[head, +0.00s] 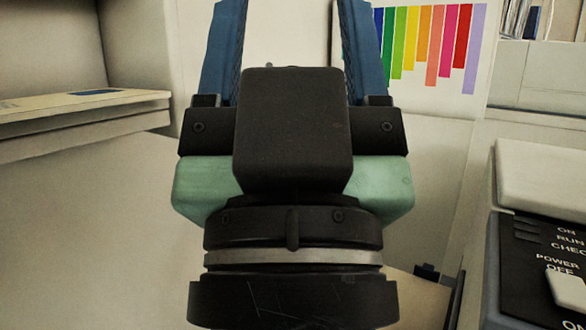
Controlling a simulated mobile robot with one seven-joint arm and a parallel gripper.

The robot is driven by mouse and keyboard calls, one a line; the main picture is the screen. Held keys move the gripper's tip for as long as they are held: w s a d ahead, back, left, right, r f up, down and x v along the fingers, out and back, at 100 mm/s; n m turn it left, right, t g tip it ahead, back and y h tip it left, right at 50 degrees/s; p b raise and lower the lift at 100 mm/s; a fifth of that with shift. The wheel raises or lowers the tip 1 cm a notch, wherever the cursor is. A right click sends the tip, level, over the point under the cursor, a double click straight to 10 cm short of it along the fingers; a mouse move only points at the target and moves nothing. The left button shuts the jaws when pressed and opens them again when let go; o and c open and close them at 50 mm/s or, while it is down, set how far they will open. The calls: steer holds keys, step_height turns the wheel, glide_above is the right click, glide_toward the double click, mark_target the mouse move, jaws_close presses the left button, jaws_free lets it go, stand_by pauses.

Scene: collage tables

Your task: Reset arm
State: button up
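My gripper (298,30) fills the middle of the head view, raised close to the camera. Its two blue fingers point up and stand wide apart, one at each side of the dark block in front. The finger ends run past the top edge of the picture, so the very tips are hidden. Pale wall shows in the gap between the fingers, and nothing is seen held there. The dark wrist rings and the green gripper body are below the fingers.
A pale shelf (80,115) with flat papers is at left. A colour-striped chart (483,75) hangs at upper right. A dark control panel (520,275) with printed labels and a pale box stand close at lower right. The lower left shows a plain pale surface.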

step_height(320, 180, up, 34)
steer(key=p, duration=3.2)
steer(key=shift+r+p, duration=0.25)
steer(key=shift+p, duration=0.05)
